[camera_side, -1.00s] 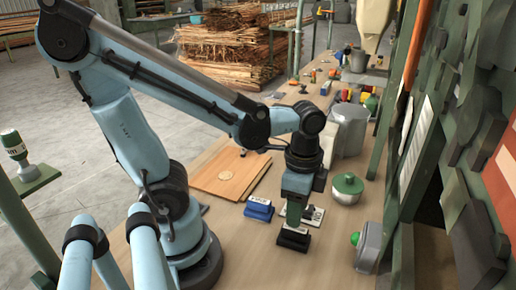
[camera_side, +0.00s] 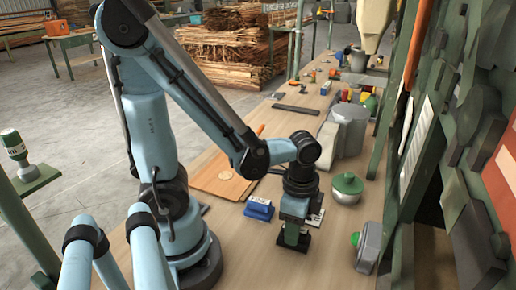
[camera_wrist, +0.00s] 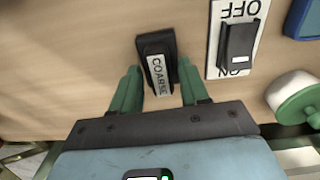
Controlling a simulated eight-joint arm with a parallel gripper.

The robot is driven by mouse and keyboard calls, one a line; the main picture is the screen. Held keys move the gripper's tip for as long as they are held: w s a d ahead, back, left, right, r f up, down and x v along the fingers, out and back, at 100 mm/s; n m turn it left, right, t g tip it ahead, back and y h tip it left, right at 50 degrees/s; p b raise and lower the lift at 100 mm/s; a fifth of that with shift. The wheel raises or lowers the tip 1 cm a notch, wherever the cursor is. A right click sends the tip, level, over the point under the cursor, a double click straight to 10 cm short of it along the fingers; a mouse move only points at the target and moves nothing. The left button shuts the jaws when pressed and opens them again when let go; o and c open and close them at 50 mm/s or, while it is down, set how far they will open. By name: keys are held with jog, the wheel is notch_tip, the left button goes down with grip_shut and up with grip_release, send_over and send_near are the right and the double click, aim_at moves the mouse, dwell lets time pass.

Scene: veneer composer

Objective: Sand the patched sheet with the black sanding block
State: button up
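The black sanding block (camera_wrist: 160,60) has a white label reading COARSE. In the side view the black block (camera_side: 293,243) rests on the bench directly beneath my gripper (camera_side: 292,237). In the wrist view the green fingers of my gripper (camera_wrist: 160,85) stand on either side of the block, very close to it. I cannot tell whether they press on it. The patched sheet (camera_side: 212,184) is a tan wood panel with a pale round patch (camera_side: 226,174). It lies on the bench to the left and farther back, and my arm partly covers it.
A blue block (camera_side: 259,208) stands left of my gripper. A white OFF/ON switch plate (camera_wrist: 237,38) lies close to the sanding block. A pot with a green lid (camera_side: 347,183) and a grey box with a green button (camera_side: 369,247) stand to the right.

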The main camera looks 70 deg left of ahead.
grip_shut()
jog(key=shift+r, duration=3)
